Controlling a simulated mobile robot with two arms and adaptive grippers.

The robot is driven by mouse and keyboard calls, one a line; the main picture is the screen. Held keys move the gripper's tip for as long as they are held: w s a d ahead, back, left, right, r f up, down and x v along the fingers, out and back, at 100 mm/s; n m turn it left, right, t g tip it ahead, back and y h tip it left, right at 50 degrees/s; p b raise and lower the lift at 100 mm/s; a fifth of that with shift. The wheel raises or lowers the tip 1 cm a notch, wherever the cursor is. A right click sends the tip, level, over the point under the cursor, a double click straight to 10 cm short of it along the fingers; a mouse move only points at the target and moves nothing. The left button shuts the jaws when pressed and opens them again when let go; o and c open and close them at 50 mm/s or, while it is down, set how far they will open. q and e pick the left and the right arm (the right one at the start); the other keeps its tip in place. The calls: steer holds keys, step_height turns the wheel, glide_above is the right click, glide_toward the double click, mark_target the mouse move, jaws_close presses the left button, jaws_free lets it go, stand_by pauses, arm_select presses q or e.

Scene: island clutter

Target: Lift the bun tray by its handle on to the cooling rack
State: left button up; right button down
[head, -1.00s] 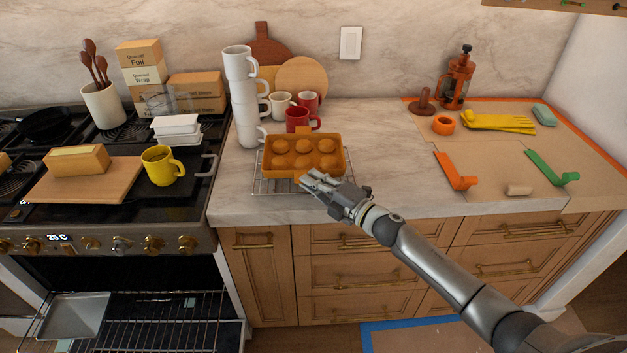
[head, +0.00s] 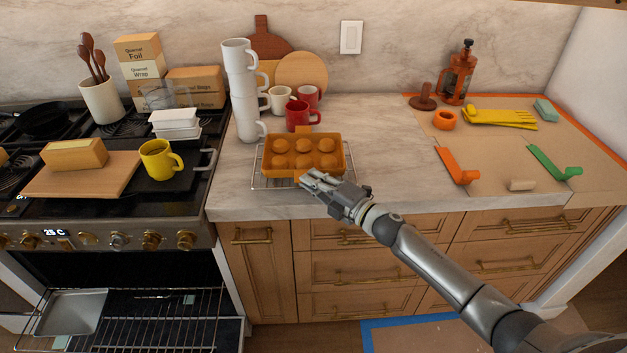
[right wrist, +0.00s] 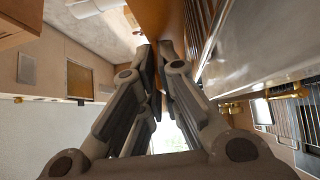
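The orange-brown bun tray (head: 344,158) holds several round buns. In the head view it sits over the wire cooling rack (head: 258,182) at the counter's front edge, and the rack shows around its sides. I cannot tell whether the tray's underside touches the wires. A tab handle shows at its far side. My right gripper (head: 308,177) is at the tray's near side and covers the near handle there. In the right wrist view the fingers (right wrist: 158,55) are close together, with the orange tray (right wrist: 157,18) at their tips. They look shut on the handle. My left gripper is not in view.
Stacked white cups (head: 243,90) and a red mug (head: 301,114) stand close behind the tray. The stove (head: 110,220) is on the left, with a yellow mug (head: 157,160) and a board (head: 80,180).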

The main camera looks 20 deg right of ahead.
steer(key=shift+f+b, duration=0.7)
stand_by(1.1)
steer(key=c, duration=1.6)
jaws_free()
steer(key=shift+o, duration=0.2)
steer(key=shift+s, duration=0.1)
steer(key=shift+s+f, duration=0.15)
steer(key=shift+f, duration=0.05)
steer(key=v, duration=1.1)
steer(key=shift+s+d+r, duration=0.2)
steer(key=shift+s, duration=0.1)
